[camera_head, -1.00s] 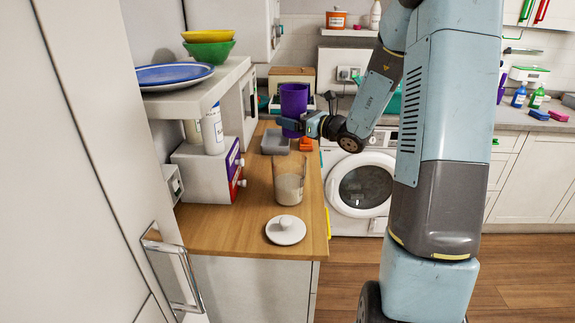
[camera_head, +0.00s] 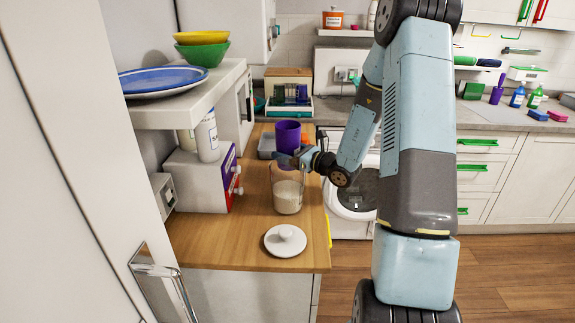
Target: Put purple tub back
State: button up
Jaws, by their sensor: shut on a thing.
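The purple tub (camera_head: 288,134) is upright above the left counter, in front of the washing machine end. My gripper (camera_head: 284,158) is shut on the tub at its lower part, reaching in from the right. The tub's bottom is partly hidden by the gripper, so I cannot tell whether it touches the counter.
A clear jar (camera_head: 288,192) of pale powder stands just in front of and below my gripper. A white lid (camera_head: 285,241) lies on the wooden counter (camera_head: 225,245) nearer. A grey tray (camera_head: 266,147) is behind, beside the tub. A shelf with bowls (camera_head: 203,54) overhangs at left.

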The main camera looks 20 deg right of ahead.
jog(key=shift+f, duration=2.2)
jog(key=shift+f, duration=0.1)
jog(key=o, duration=1.4)
jog(key=shift+c, duration=0.2)
jog(key=v, duration=1.2)
jog(key=shift+s, duration=0.1)
